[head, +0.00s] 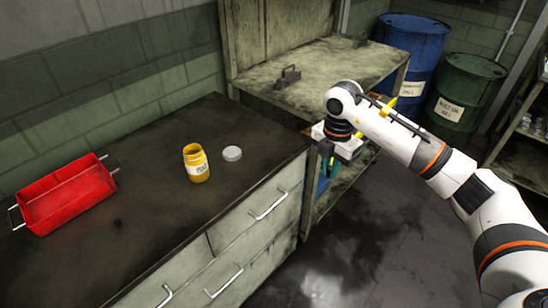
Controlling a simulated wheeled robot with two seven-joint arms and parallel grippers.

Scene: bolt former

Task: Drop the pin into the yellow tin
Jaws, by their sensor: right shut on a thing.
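The yellow tin (197,164) stands upright on the dark counter, with a pale label on its side and its top open. A round pale grey lid (232,153) lies flat to its right. My right gripper (326,170) points down beyond the counter's right end, well to the right of the tin and apart from it. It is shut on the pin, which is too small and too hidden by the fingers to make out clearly. My left gripper is out of view.
A red tray (66,192) with metal handles sits at the left of the counter (150,150). A wooden bench (340,62) with a dark metal piece (288,77) stands behind. Blue (412,45) and green (465,88) drums stand at the back right.

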